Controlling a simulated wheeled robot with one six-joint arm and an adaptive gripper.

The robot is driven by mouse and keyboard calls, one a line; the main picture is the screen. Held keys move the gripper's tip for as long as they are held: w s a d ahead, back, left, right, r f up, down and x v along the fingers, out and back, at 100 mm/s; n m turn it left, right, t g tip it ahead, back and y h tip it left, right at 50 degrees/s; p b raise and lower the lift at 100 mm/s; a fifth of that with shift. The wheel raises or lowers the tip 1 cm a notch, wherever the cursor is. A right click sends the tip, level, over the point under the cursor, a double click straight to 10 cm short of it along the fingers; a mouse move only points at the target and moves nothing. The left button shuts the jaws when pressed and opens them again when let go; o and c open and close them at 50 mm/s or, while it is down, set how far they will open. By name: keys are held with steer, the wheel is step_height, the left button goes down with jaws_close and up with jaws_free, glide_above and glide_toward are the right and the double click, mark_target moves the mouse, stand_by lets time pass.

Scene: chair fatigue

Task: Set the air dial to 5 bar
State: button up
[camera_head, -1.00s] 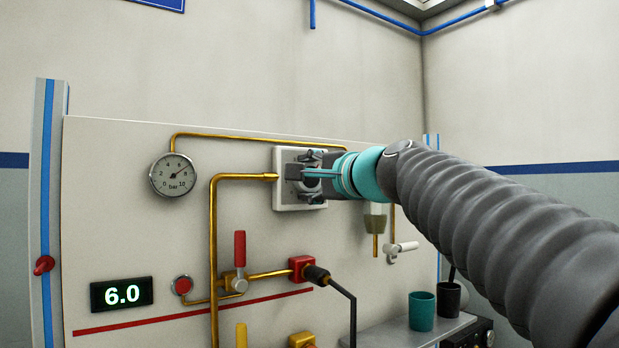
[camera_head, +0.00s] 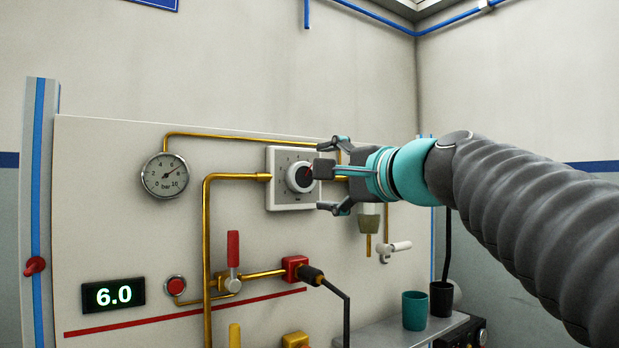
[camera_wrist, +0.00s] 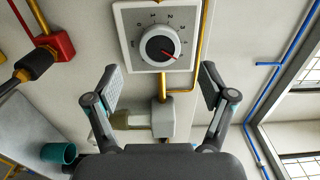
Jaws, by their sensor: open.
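The green display (camera_head: 113,295) reads 6.0. The round bar gauge (camera_head: 165,176) has its needle near 8.
Brass pipes (camera_head: 208,250) run beside the dial. Below are a red-handled valve (camera_head: 233,250), a red block with a black plug (camera_head: 296,268) and a white-handled tap (camera_head: 398,247). Teal (camera_head: 415,310) and black (camera_head: 442,298) cups stand on a shelf at the lower right.

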steer(key=shift+v, duration=2)
steer(key=s+d+f+n+g+h, duration=0.1)
steer(key=d+f+n+g+h, duration=0.15)
steer(key=f, duration=0.95)
steer(key=s+d+f+n+g+h, duration=0.1)
steer(key=d+f+n+g+h, duration=0.15)
steer(key=f, duration=0.95)
steer(key=s+d+f+n+g+h, duration=0.2)
steer(key=s+f+n, duration=0.1)
steer(key=s+f, duration=0.5)
steer(key=s+d+f+n+g+h, duration=0.2)
steer(key=s+f, duration=0.6)
steer(key=f, duration=0.6)
steer(key=shift+d+f+n+h, duration=0.4)
steer(key=shift+d+n+h, duration=0.1)
steer(key=shift+d+n, duration=0.1)
